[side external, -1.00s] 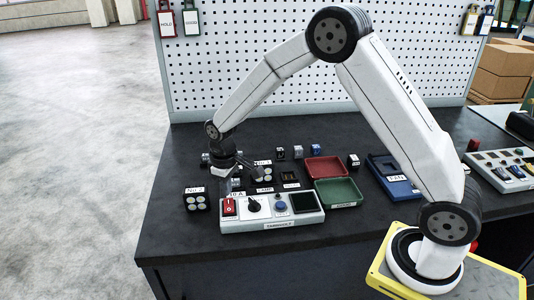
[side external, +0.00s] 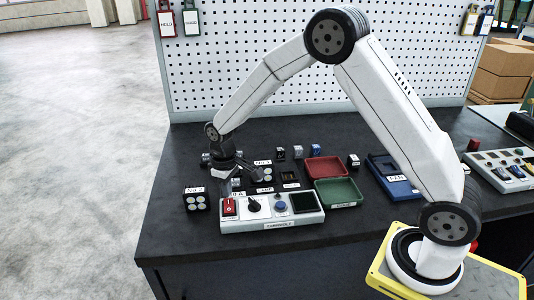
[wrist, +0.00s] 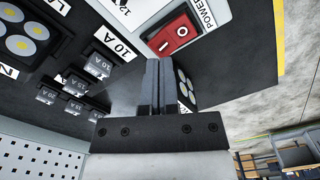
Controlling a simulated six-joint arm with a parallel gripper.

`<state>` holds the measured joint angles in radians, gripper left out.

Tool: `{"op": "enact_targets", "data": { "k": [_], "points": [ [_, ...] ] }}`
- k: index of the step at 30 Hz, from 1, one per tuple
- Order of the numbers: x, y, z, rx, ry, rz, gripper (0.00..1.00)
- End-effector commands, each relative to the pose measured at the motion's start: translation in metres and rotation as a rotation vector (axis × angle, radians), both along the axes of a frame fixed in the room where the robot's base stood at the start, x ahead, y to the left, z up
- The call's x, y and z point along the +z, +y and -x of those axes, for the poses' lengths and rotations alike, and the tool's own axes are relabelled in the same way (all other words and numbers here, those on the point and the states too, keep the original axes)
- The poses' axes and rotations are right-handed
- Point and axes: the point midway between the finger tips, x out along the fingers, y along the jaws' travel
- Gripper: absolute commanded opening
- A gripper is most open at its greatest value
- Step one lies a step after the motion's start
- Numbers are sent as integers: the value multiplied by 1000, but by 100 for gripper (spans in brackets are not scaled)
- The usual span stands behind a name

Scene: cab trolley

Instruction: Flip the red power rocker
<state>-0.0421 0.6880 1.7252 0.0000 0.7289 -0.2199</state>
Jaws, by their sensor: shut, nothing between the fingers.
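The red power rocker (side external: 229,206) sits at the left end of a light grey control panel (side external: 272,224). In the wrist view the red rocker (wrist: 174,35) shows white marks and lies just beyond my fingertips, beside a "POWER" label (wrist: 204,14). My gripper (wrist: 159,62) is shut and empty, its two fingers together. In the side view my gripper (side external: 228,186) is over the back left of the panel, close to the rocker. I cannot tell whether the fingertips touch the rocker.
A black knob (side external: 253,205), a blue button (side external: 281,206) and a dark screen (side external: 304,202) share the panel. A lamp block (side external: 195,202) stands to its left. Small labelled blocks (wrist: 75,85) lie behind it. Red (side external: 326,168) and green (side external: 338,192) trays are to the right.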

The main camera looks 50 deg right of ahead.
Motion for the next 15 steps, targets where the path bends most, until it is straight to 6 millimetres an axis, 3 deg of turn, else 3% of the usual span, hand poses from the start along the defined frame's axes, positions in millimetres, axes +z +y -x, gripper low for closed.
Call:
{"op": "enact_targets", "data": {
  "k": [15],
  "points": [
    [-7, 0, 0, 0, -1, 0, 0]
  ]
}}
